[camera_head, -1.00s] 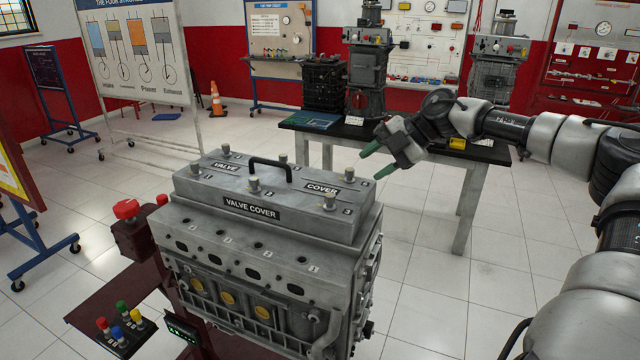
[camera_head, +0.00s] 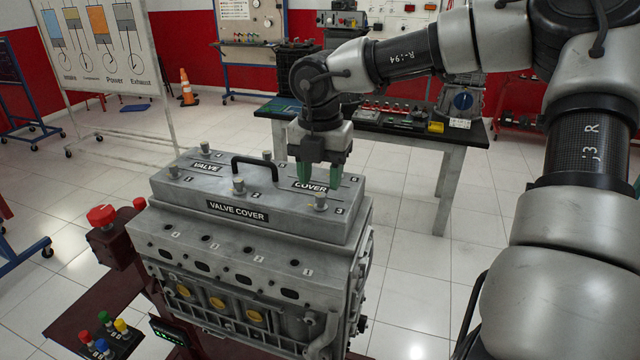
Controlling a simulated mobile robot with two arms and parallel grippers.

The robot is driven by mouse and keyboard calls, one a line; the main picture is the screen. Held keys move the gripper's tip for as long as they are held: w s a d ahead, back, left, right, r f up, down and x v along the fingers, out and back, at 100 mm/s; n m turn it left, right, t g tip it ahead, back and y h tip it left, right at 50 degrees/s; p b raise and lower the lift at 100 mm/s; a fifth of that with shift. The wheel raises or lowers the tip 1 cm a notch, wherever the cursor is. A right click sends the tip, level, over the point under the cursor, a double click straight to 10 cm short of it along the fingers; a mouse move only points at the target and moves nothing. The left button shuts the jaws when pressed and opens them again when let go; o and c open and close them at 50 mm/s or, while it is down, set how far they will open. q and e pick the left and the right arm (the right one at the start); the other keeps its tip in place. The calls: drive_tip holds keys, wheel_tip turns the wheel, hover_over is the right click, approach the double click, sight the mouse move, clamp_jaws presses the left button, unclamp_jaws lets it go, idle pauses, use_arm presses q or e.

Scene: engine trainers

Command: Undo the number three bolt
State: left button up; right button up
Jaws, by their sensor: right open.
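The number three bolt (camera_head: 320,201) stands upright at the front right corner of the grey valve cover (camera_head: 270,213), beside the printed 3. My right gripper (camera_head: 320,183) points straight down, its two green fingers apart and nothing seen between them. In the picture its tips are just above and behind the number three bolt; I cannot tell their exact height over the cover. The number two bolt (camera_head: 239,186) and the number one bolt (camera_head: 173,172) stand along the front edge. My left gripper is out of view.
A black handle (camera_head: 254,161) rises from the cover's middle. A red button (camera_head: 102,215) stands left of the engine, with a box of coloured buttons (camera_head: 108,336) below. A black-topped table (camera_head: 468,135) stands behind. Floor right of the engine is clear.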

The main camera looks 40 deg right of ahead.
sight(320, 195)
drive_tip(key=shift+f, duration=1.65)
clamp_jaws()
